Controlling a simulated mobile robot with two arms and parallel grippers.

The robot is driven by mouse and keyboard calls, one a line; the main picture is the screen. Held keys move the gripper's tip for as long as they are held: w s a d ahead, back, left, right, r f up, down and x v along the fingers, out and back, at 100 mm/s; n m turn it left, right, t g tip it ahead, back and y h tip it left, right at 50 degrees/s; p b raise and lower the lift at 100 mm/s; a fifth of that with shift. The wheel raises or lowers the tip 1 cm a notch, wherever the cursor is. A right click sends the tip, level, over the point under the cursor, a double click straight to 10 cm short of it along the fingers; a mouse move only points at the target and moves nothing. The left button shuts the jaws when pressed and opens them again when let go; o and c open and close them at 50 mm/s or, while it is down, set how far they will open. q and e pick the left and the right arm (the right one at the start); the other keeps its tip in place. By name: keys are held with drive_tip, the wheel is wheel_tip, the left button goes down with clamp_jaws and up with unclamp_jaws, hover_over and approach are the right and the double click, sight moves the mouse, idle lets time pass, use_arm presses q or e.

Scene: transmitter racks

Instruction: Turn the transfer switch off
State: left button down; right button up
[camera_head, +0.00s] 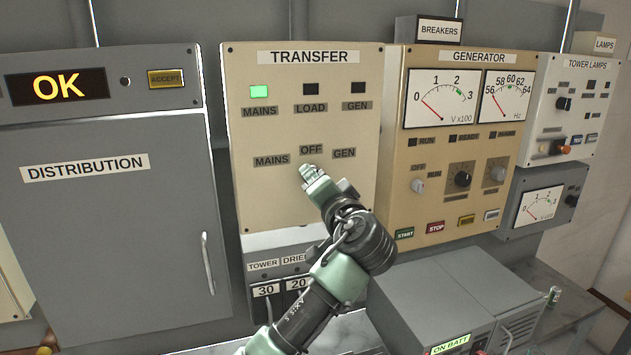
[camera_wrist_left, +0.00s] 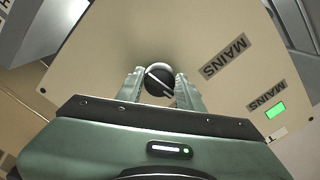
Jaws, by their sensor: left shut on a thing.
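The tan TRANSFER panel (camera_head: 270,205) carries MAINS, OFF and GEN labels around its switch. Its green MAINS lamp (camera_head: 260,91) is lit; the LOAD lamp (camera_head: 310,89) and GEN lamp (camera_head: 357,88) are dark. My left gripper (camera_head: 311,172) is at the panel just under the OFF label (camera_head: 311,150) and covers the switch in the head view. In the left wrist view the transfer switch (camera_wrist_left: 158,79) is a dark round knob with a pale diagonal line, between the two fingers. The gripper is shut on it. I cannot tell which label it points to. My right gripper is not in view.
The grey DISTRIBUTION cabinet (camera_head: 110,220) with a lit OK display (camera_head: 57,86) stands at left. The GENERATOR panel (camera_head: 400,210), with gauges and knobs, is close on the right. A grey box (camera_head: 430,285) sits below, beside my arm.

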use_arm(q)
drive_tip(key=shift+m, duration=0.7)
drive_tip(key=c, duration=0.9)
unclamp_jaws()
drive_tip(key=v, duration=0.7)
drive_tip(key=shift+s+d+r, duration=0.1)
drive_tip(key=shift+s+d, duration=0.05)
drive_tip(key=shift+s, duration=0.2)
